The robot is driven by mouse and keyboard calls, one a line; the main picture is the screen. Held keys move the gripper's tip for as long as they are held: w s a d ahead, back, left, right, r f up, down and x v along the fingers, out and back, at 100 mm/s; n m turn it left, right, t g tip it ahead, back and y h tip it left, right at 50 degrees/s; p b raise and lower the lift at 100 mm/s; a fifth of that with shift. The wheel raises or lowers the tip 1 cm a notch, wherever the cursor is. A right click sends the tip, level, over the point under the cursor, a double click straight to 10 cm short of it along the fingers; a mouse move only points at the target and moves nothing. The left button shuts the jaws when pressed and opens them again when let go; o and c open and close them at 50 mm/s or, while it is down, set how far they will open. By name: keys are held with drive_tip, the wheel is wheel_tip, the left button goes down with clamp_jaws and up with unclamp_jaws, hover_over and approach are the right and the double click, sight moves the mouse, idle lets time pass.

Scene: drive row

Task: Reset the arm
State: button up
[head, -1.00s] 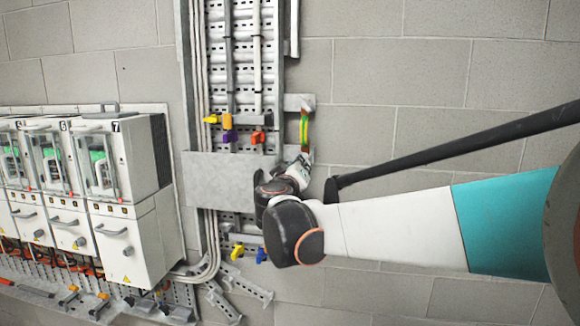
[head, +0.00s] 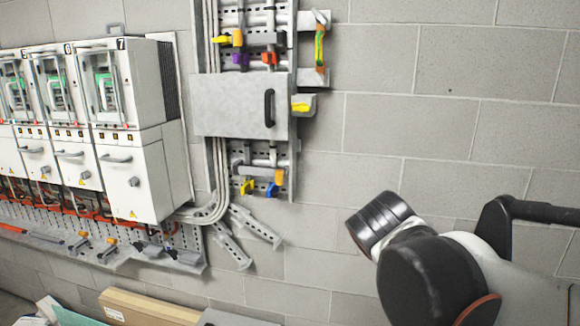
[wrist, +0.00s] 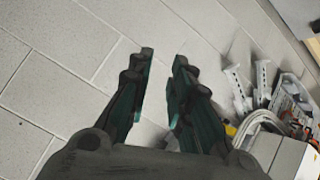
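My gripper (wrist: 163,75) shows in the wrist view with its two dark fingers apart and nothing between them. Bare grey block wall lies beyond the fingertips. In the head view my arm is folded at the lower right, clear of the wall fittings, and the gripper's fingers do not show there.
White drive cabinets (head: 137,130) line the wall at the left. A grey metal box (head: 235,104) with a dark handle (head: 269,108) is mounted on the perforated panel. A yellow-handled fitting (head: 303,106) sits beside it. Cardboard (head: 150,308) lies below. The wall at the right is clear.

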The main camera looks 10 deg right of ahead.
drive_tip(key=s+a+f+g+y+b, duration=0.1)
drive_tip(key=s+a+f+y+b, duration=0.1)
drive_tip(key=s+f, duration=0.5)
drive_tip(key=s+a+f+g+y+b, duration=0.1)
drive_tip(key=s+f+b, duration=0.6)
drive_tip(key=f, duration=0.7)
drive_tip(key=a+y, duration=0.1)
drive_tip(key=a, duration=0.1)
drive_tip(key=shift+s+a+y, duration=0.25)
drive_tip(key=shift+a+y, duration=0.15)
drive_tip(key=shift+f, duration=0.1)
